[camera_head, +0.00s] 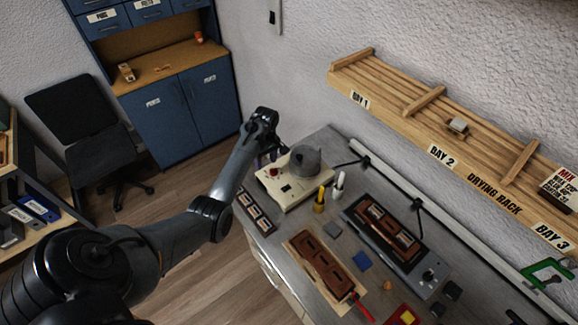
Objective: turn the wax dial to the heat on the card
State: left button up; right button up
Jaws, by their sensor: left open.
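A cream heater box (294,190) with a grey pot (304,163) on top stands at the back left of the bench. A small red knob (274,172) shows on it, close to my left gripper; its setting is too small to read. My left gripper (266,161) is open, pointing down at the heater's left rear side. My own wrist partly hides its fingers, and I cannot tell whether they touch the knob. A card headed MIX (563,187) stands at the right end of the drying rack; its smaller lines are not legible. My right gripper is not in view.
A grey unit (373,249) with a brown mould and its own dial sits mid-bench. Yellow (320,200) and white (339,186) bottles stand right of the heater. A brown mould on a board (322,264) lies in front. The wooden drying rack (470,165) runs above.

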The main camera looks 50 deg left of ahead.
aim_at(273, 169)
pick_arm(q)
jog(key=shift+t, duration=0.5)
jog(key=w+f, duration=0.1)
jog(key=f, duration=0.1)
jog(key=w+f+b, duration=0.1)
jog(key=f, duration=0.2)
jog(key=w+f, duration=0.1)
jog(key=f, duration=0.1)
jog(key=shift+w+a+f, duration=0.1)
jog(key=shift+a+f, duration=0.1)
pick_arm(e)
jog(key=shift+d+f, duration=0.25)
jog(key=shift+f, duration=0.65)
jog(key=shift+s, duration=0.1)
pick_arm(q)
jog(key=c, duration=1)
jog(key=shift+c, duration=0.2)
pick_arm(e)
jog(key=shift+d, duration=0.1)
